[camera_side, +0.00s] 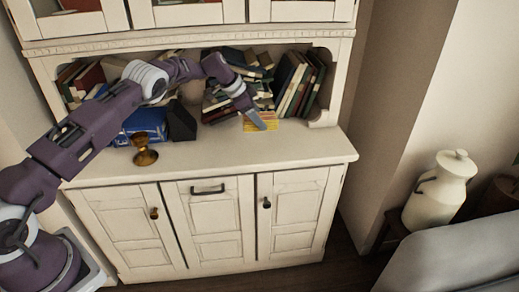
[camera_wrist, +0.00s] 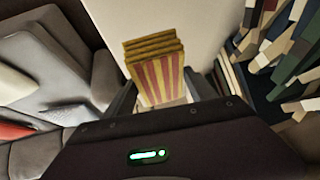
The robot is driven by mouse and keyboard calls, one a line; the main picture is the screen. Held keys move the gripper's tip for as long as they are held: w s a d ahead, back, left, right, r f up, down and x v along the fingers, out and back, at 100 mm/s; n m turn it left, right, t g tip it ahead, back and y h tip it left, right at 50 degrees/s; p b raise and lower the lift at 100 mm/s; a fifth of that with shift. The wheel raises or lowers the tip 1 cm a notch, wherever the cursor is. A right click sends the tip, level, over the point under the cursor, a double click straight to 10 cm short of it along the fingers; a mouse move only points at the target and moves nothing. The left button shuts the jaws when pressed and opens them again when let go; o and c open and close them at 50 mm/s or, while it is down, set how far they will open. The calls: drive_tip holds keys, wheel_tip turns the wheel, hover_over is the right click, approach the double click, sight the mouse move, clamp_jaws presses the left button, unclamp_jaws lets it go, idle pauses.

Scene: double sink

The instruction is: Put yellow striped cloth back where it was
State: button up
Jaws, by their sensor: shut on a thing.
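The yellow striped cloth (camera_wrist: 156,72) is a folded bundle with yellow and dark red stripes and several stacked layers at its far edge. In the wrist view it sits between the two fingers of my gripper (camera_wrist: 165,88), which is shut on it. In the side view my gripper (camera_side: 260,122) points down at the right part of the cabinet's counter, in front of the books. Yellow parts of the cloth (camera_side: 249,126) show beside the fingers there. The side view does not make clear whether the cloth touches the counter.
The white cabinet counter (camera_side: 220,152) is clear toward its front edge. Books (camera_side: 300,84) stand and lean right behind my gripper. A blue box (camera_side: 147,122), a dark block (camera_side: 181,122) and a brass goblet (camera_side: 144,152) stand to the left.

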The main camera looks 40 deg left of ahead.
wheel_tip(320, 180, down, 10)
drive_tip(key=shift+d+r, duration=0.1)
drive_tip(key=shift+d, duration=0.05)
drive_tip(key=o, duration=1.3)
drive_tip(key=shift+s+a+r, duration=0.1)
drive_tip(key=shift+a+r, duration=0.15)
drive_tip(key=shift+r, duration=0.15)
drive_tip(key=v, duration=1.1)
drive_tip(key=shift+s, duration=0.15)
